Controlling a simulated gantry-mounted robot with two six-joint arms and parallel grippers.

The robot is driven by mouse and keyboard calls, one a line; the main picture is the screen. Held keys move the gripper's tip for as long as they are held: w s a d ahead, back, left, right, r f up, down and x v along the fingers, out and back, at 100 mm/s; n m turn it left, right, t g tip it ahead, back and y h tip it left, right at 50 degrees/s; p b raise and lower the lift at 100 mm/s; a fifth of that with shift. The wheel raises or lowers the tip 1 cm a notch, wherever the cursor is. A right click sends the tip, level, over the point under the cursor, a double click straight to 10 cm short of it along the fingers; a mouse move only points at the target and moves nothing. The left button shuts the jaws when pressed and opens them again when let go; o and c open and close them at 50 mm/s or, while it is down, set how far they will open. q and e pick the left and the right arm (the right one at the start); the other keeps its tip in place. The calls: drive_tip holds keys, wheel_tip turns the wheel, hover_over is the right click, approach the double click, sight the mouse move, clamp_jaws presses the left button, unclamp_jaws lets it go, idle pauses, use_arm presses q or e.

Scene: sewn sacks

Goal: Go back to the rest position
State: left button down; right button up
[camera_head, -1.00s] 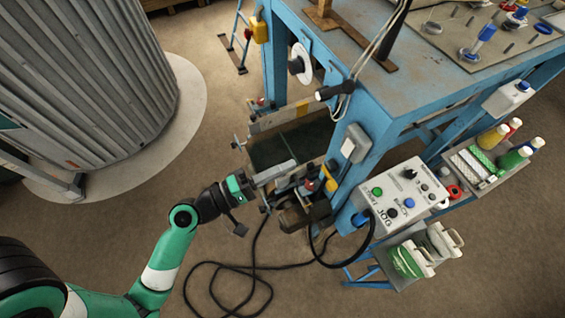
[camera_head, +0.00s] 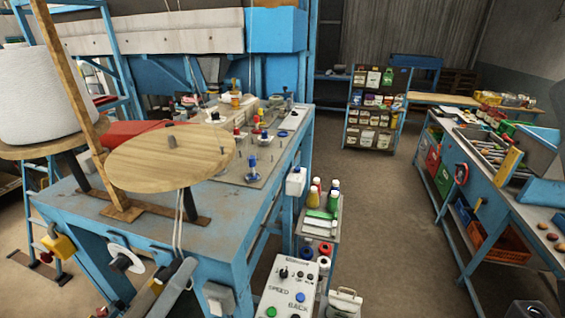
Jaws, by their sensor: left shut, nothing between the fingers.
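My left gripper (camera_head: 189,265) shows only in part at the bottom left of the head view. Its narrow grey fingers are shut and empty, pointing up and right. They appear in front of the blue machine table's (camera_head: 75,205) front side, beside the hanging cords. I cannot tell whether they touch anything. The rest of the left arm is below the picture. My right gripper is not in view.
A round wooden disc (camera_head: 170,155) and a white thread cone (camera_head: 45,95) stand on the machine table. A control box (camera_head: 285,290) and bottle shelf (camera_head: 318,228) stick out at its right. Open floor (camera_head: 375,220) separates it from the right-hand workbench (camera_head: 480,180).

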use_arm(q)
wheel_tip(320, 180, up, 16)
drive_tip(key=s+d+m+t+h+p, duration=0.1)
drive_tip(key=d+m+t+h+p, duration=0.15)
drive_tip(key=m, duration=0.35)
drive_tip(key=s+a+r+t+y, duration=0.1)
drive_tip(key=a+r+t+y, duration=0.1)
drive_tip(key=r+y, duration=0.3)
drive_tip(key=s+a+r+m+t+y, duration=0.1)
drive_tip(key=s+a+r+t+y, duration=0.1)
drive_tip(key=a+r+y, duration=0.2)
drive_tip(key=shift+r+y, duration=0.9)
drive_tip(key=shift+y, duration=0.25)
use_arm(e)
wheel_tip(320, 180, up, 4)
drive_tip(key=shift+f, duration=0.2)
